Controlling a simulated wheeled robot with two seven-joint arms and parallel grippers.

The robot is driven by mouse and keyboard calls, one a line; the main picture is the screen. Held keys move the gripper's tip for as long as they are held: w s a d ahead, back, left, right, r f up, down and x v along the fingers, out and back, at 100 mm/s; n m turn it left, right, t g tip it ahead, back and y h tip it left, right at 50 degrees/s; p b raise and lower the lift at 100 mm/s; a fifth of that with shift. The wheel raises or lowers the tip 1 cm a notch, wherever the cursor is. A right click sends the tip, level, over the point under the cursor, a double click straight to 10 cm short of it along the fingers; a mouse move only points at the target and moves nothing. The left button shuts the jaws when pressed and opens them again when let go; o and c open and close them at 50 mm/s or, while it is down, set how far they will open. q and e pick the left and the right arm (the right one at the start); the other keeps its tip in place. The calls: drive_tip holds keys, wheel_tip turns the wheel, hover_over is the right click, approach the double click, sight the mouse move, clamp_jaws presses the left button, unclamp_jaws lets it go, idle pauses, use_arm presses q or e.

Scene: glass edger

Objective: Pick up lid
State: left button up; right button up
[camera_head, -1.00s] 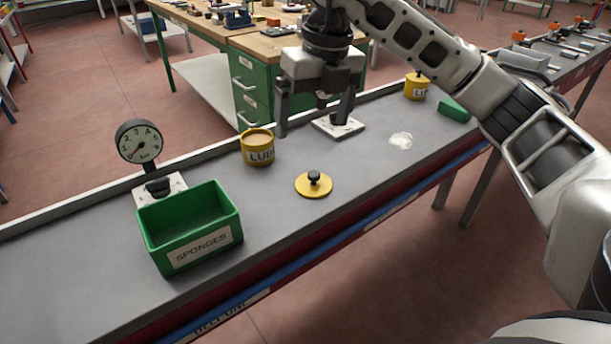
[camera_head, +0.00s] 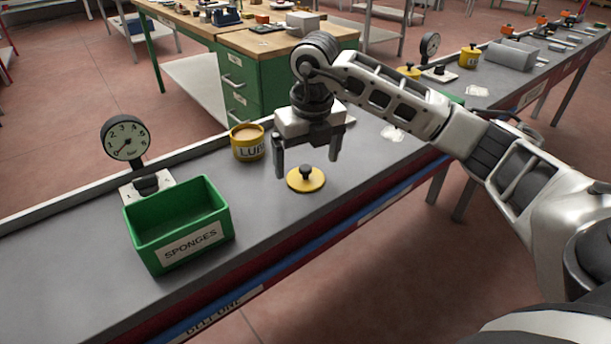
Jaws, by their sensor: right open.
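The yellow lid (camera_head: 305,182) with a black knob lies flat on the grey bench. My right gripper (camera_head: 307,165) points down over the lid, with its two fingers apart and one on either side of the knob in the picture. It is open and holds nothing. Whether the fingertips are level with the knob or above it is hard to tell. A yellow tin (camera_head: 247,143) marked "LUB" stands uncovered behind and left of the lid. My left gripper is not in view.
A green sponge box (camera_head: 180,223) stands on the bench at the left, with a pressure gauge (camera_head: 125,138) behind it. The bench (camera_head: 262,218) is clear in front of the lid. More yellow tins (camera_head: 469,56) and a second gauge (camera_head: 430,46) stand farther right.

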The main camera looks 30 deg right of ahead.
sight(305, 174)
drive_tip(key=shift+w+f, duration=0.2)
drive_tip(key=shift+f, duration=1.2)
drive_tip(key=c, duration=1.1)
drive_tip(key=shift+o, duration=0.2)
drive_tip(key=shift+r, duration=0.1)
